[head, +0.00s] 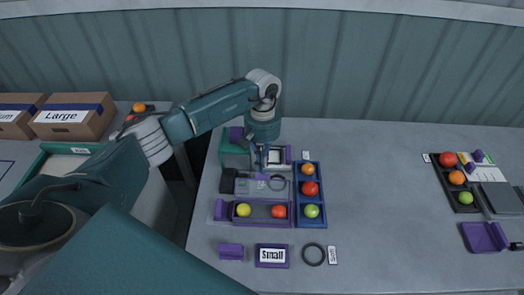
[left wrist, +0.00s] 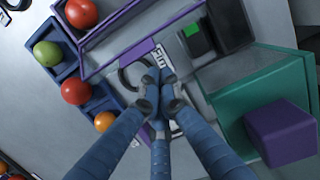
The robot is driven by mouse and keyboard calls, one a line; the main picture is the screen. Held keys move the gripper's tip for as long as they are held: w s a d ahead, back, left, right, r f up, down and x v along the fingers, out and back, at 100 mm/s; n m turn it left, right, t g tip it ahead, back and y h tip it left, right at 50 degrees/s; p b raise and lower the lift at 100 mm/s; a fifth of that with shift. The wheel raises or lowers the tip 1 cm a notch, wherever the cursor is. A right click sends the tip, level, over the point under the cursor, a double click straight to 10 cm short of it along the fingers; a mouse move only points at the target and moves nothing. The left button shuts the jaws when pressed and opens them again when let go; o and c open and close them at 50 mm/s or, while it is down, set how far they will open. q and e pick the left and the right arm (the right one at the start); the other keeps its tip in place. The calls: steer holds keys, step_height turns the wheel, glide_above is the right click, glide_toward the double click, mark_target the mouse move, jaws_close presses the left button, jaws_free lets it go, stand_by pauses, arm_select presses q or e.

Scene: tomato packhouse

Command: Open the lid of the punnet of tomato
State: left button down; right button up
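A shallow punnet with purple edges (head: 262,222) stands on the grey table, holding a yellow tomato (head: 243,210) and a red tomato (head: 279,211). A purple tab (head: 221,210) shows at its left end. Its purple edges (left wrist: 127,63) also show at the upper left of the left wrist view; I cannot make out the lid clearly. My left gripper (head: 263,160) is behind the punnet, apart from it. In the left wrist view its fingertips (left wrist: 158,80) are together, with nothing visible between them, beside a dark ring (left wrist: 127,75). My right gripper is not in view.
A blue tray (head: 311,225) of tomatoes stands right of the punnet. A green box (left wrist: 235,75) with a purple block (left wrist: 281,135) is beside the gripper. A dark device (head: 228,181) stands behind the punnet; a "Small" sign (head: 272,256) lies in front. The table's middle right is clear.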

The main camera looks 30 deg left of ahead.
arm_select(q)
steer(key=shift+s+d+r+p, duration=0.3)
steer(key=shift+s+r+p, duration=0.1)
steer(key=shift+s+r, duration=0.4)
steer(key=shift+w, duration=0.1)
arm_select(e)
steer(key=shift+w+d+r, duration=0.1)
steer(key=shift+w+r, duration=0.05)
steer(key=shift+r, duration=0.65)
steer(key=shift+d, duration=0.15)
arm_select(q)
steer(key=shift+s+r+t, duration=0.2)
steer(key=shift+r+t, duration=0.05)
steer(key=shift+t, duration=0.15)
steer(key=shift+s+d+r+y+b, duration=0.35)
steer(key=shift+s+r+b, duration=0.2)
steer(key=shift+b, duration=0.2)
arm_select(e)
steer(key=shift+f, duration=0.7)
